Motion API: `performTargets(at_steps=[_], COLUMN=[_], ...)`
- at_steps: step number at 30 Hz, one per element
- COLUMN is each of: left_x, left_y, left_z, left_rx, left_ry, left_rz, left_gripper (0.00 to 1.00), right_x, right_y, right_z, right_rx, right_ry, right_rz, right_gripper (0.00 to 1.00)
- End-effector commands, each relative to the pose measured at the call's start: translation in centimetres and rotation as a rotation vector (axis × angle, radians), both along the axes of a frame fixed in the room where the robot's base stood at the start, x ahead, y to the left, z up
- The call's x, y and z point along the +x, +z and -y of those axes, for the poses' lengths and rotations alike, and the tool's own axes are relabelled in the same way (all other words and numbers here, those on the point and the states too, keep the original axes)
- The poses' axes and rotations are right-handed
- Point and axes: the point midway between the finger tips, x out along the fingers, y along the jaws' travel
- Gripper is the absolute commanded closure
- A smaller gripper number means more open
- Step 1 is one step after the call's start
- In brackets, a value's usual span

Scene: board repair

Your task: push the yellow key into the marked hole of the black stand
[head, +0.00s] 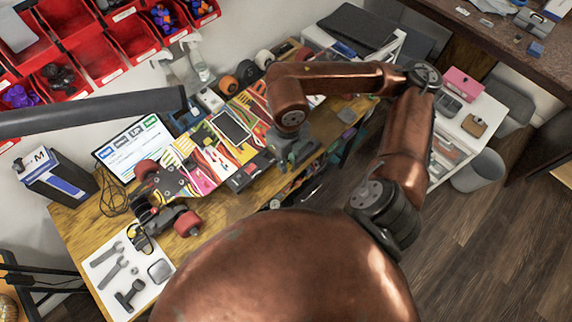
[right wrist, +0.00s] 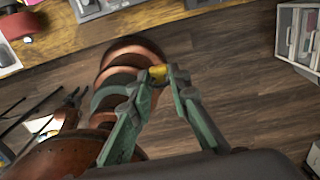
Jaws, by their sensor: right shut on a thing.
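The yellow key (right wrist: 157,74) shows in the right wrist view as a small yellow piece between the fingertips of my right gripper (right wrist: 160,76). The gripper is shut on it and holds it over the floor side of the bench edge. In the head view my right gripper (head: 296,155) is at the front edge of the bench, and the key cannot be made out there. A dark block (head: 250,174) on the bench, left of the gripper, may be the black stand. Its marked hole cannot be made out. My left gripper does not show clearly in either view.
The wooden bench (head: 85,232) holds a colourful skateboard deck (head: 198,168) with red wheels, a white tool mat (head: 110,285) and a tablet. Red bins (head: 95,57) hang behind. A white drawer unit (head: 470,130) stands right of the bench, beside open floor.

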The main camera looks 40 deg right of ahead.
Motion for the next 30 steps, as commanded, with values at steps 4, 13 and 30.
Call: performTargets(at_steps=[4, 13, 30], left_x=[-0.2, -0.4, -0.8], left_y=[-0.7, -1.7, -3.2], left_z=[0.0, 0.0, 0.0], left_rx=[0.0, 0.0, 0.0], left_ry=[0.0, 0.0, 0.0], left_rz=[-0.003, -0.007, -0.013], left_gripper=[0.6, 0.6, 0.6], right_x=[0.7, 2.1, 4.7], right_y=[-0.2, -0.2, -0.1], right_z=[1.0, 2.8, 6.2], right_rx=[-0.001, -0.001, 0.0], right_ry=[-0.001, -0.002, -0.001], right_rz=[-0.002, -0.002, -0.002], right_gripper=[1.0, 1.0, 1.0])
